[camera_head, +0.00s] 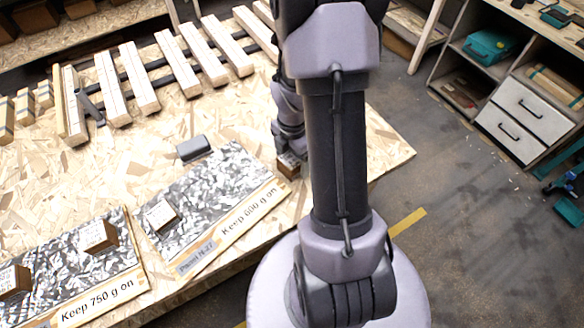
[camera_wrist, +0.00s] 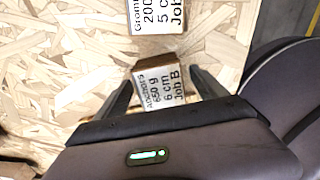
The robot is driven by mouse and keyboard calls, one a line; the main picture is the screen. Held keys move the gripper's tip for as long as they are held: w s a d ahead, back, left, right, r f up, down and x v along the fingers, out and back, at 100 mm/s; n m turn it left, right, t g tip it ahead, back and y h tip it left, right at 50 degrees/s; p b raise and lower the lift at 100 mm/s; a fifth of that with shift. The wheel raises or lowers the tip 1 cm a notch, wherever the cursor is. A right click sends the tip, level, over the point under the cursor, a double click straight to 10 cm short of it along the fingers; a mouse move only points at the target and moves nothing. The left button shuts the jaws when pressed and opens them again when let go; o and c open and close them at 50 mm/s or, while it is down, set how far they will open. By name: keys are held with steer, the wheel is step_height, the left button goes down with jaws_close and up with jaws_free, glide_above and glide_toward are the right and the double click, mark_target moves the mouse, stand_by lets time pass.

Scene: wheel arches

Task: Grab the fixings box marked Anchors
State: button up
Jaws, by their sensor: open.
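The fixings box marked Anchors (camera_wrist: 164,86) is brown with a white label that also reads 650 g, 6 cm, Job B. It stands on the chipboard top. My gripper (camera_wrist: 163,80) is open, with one finger on each side of this box; whether either finger touches it I cannot tell. In the head view my gripper (camera_head: 288,150) is low at the bench's right part, at a small brown box (camera_head: 289,169) whose label is too small to read there.
A second box, its label beginning Gromm (camera_wrist: 158,14), stands just beyond the Anchors box. Two speckled mats (camera_head: 215,190) (camera_head: 75,262), marked Keep 600 g on and Keep 750 g on, carry boxes. A dark grey object (camera_head: 194,148) and a slatted rack (camera_head: 160,70) lie behind.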

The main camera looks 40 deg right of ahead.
steer(key=shift+f, duration=0.55)
steer(key=shift+r, duration=0.2)
steer(key=shift+c, duration=0.6)
jaws_close()
steer(key=shift+w+r, duration=0.1)
